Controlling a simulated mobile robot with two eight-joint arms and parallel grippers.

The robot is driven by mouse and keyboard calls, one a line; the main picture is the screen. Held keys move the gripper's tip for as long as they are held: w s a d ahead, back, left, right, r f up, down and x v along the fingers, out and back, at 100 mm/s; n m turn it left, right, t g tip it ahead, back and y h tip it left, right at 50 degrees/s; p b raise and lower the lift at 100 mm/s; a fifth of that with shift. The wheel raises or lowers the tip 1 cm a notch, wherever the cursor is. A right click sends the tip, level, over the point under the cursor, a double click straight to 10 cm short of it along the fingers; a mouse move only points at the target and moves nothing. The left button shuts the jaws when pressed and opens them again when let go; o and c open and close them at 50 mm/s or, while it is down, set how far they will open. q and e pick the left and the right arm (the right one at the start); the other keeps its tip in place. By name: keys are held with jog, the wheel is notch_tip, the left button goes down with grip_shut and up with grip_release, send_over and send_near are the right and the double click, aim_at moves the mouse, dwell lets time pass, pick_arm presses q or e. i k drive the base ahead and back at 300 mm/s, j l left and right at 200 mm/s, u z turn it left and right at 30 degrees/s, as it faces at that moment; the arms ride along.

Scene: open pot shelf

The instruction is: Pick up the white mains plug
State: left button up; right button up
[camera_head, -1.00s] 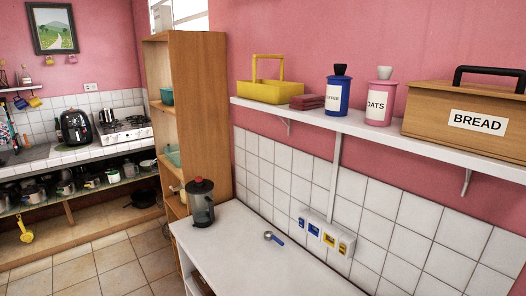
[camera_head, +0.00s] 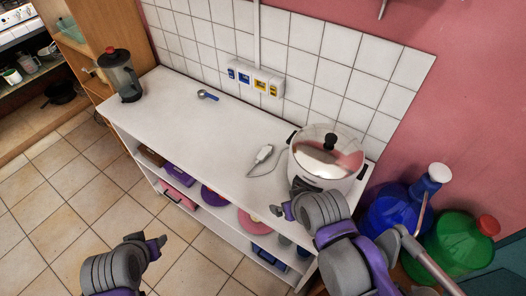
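The white mains plug (camera_head: 264,153) lies on the white counter, left of the silver cooker (camera_head: 328,158). A thin pale cord (camera_head: 262,174) curves from it towards the cooker. My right gripper (camera_head: 282,211) is over the counter's front edge, below and right of the plug in the picture, apart from it. Its fingers are small and partly hidden by its wrist, so its opening is unclear. My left gripper (camera_head: 148,240) is over the floor in front of the counter, with its fingertips apart and nothing between them.
The counter (camera_head: 180,112) is mostly clear, with a blender (camera_head: 121,77) and a blue-handled scoop (camera_head: 207,95) at the left. A socket strip (camera_head: 255,80) is on the tiled wall. Blue (camera_head: 398,212) and green (camera_head: 458,248) bottles stand at the right.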

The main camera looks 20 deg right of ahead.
aim_at(266, 150)
jog(key=i+j, duration=0.95)
jog(key=j+z, duration=0.1)
jog(key=z, duration=0.35)
jog(key=i+j+z, duration=0.1)
jog(key=z, duration=0.3)
jog(key=j+z, duration=0.15)
jog(key=z, duration=0.3)
jog(key=j+z, duration=0.1)
jog(key=z, duration=0.3)
jog(key=i+j, duration=0.05)
